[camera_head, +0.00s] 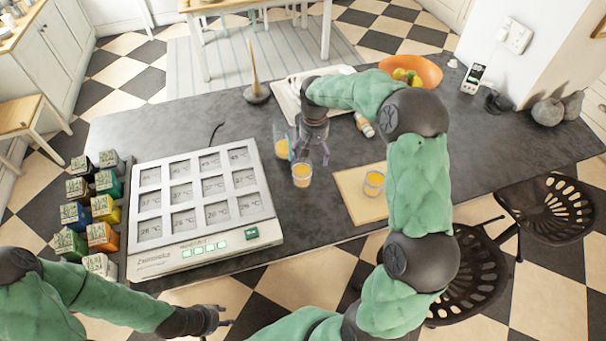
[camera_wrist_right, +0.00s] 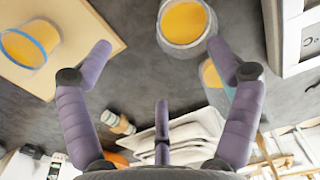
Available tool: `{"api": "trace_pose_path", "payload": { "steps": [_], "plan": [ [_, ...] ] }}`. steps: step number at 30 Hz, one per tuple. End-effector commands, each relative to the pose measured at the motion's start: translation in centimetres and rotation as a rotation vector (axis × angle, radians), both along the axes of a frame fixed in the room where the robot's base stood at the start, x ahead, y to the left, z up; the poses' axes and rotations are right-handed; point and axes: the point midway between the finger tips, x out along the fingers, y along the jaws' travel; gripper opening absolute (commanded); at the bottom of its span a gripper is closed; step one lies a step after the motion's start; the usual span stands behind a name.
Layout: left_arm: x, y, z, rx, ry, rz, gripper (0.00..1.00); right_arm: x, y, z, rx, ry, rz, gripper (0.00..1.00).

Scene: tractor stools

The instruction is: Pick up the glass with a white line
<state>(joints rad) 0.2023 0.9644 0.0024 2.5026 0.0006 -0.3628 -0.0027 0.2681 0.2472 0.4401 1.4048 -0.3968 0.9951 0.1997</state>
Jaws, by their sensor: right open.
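Three glasses of orange juice stand on the dark counter. The nearest glass (camera_head: 302,175) shows in the right wrist view (camera_wrist_right: 185,22) with a pale band around its rim; I cannot tell for sure that this is a white line. A second glass (camera_head: 374,182) on a wooden board has a blue line in the right wrist view (camera_wrist_right: 28,48). A third glass (camera_head: 281,145) stands behind, partly hidden by a finger in the right wrist view (camera_wrist_right: 212,75). My right gripper (camera_head: 309,153) is open and empty just behind the nearest glass. My left gripper (camera_head: 215,319) is low at the front, its fingers unclear.
A large white panel of temperature displays (camera_head: 198,205) lies left of the glasses, with several coloured boxes (camera_head: 76,216) beside it. A wooden board (camera_head: 352,194) is at right. A white tray (camera_head: 287,100), small bottle (camera_head: 364,125) and orange bowl (camera_head: 425,70) are behind.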

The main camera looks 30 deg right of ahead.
Motion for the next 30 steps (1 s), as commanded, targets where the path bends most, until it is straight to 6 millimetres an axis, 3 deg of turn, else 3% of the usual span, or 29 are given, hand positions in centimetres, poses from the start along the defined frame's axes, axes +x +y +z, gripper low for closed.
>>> {"api": "trace_pose_path", "payload": {
  "steps": [1,3,6,30],
  "plan": [
    [0.0,0.0,-0.5,0.0,0.0,0.0,0.4,0.6,1.6,-0.3,-0.003,-0.003,0.032,0.9],
    [0.0,0.0,-0.7,0.0,0.0,0.0,0.4,1.0,2.9,-0.3,-0.007,-0.003,0.058,0.9],
    [0.0,0.0,-0.8,0.0,0.0,0.0,0.4,1.2,3.7,-0.5,-0.008,-0.002,0.073,0.9],
    [0.0,0.0,-1.8,0.0,0.0,0.0,0.4,0.8,3.6,-9.1,-0.006,0.001,0.072,0.9]
  ]
}}
